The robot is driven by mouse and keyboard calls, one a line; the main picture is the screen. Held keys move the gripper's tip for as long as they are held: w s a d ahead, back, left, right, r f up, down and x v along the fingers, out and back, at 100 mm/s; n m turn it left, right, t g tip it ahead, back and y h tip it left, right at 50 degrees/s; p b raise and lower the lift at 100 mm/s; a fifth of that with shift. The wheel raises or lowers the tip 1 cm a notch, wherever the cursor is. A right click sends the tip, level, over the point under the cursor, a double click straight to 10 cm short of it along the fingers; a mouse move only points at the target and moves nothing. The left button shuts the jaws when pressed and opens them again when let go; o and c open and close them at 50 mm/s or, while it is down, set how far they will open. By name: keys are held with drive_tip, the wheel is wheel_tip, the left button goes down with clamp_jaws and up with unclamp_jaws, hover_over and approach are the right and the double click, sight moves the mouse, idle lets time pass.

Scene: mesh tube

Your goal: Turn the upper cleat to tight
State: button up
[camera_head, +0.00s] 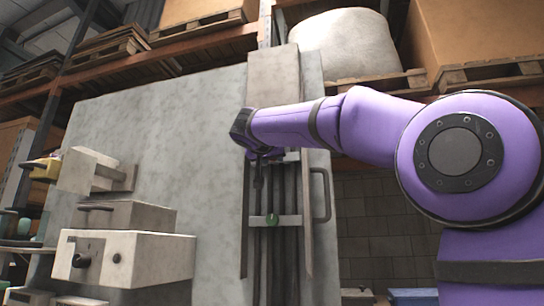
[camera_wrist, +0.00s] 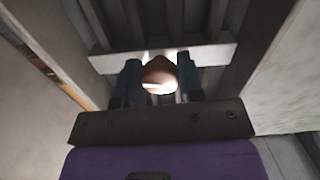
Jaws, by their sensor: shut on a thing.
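The upper cleat (camera_wrist: 158,75) is a rounded brown-orange knob with a bright lower face, on a pale crossbar (camera_wrist: 205,58) in the wrist view. My gripper (camera_wrist: 160,66) has one dark finger on each side of the cleat and is shut on it. In the head view my gripper (camera_head: 262,154) is at the upper crossbar (camera_head: 291,156), and the upper cleat is hidden behind it. A lower cleat with a green knob (camera_head: 272,220) sits on the lower crossbar (camera_head: 290,220). How far the upper cleat is turned cannot be told.
Dark vertical cables (camera_head: 284,255) run down between two side rails, with a curved handle (camera_head: 325,195) on the right. A pale panel (camera_head: 160,130) stands behind. Grey boxes (camera_head: 125,258) with knobs are at the lower left. Shelves with pallets are above.

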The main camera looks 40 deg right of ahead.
drive_tip(key=m, duration=0.3)
drive_tip(key=shift+f+m, duration=0.1)
drive_tip(key=shift+m, duration=0.3)
drive_tip(key=m, duration=0.8)
drive_tip(key=shift+w+m, duration=0.1)
drive_tip(key=shift+m, duration=1.8)
drive_tip(key=o, duration=0.9)
drive_tip(key=shift+a, duration=0.1)
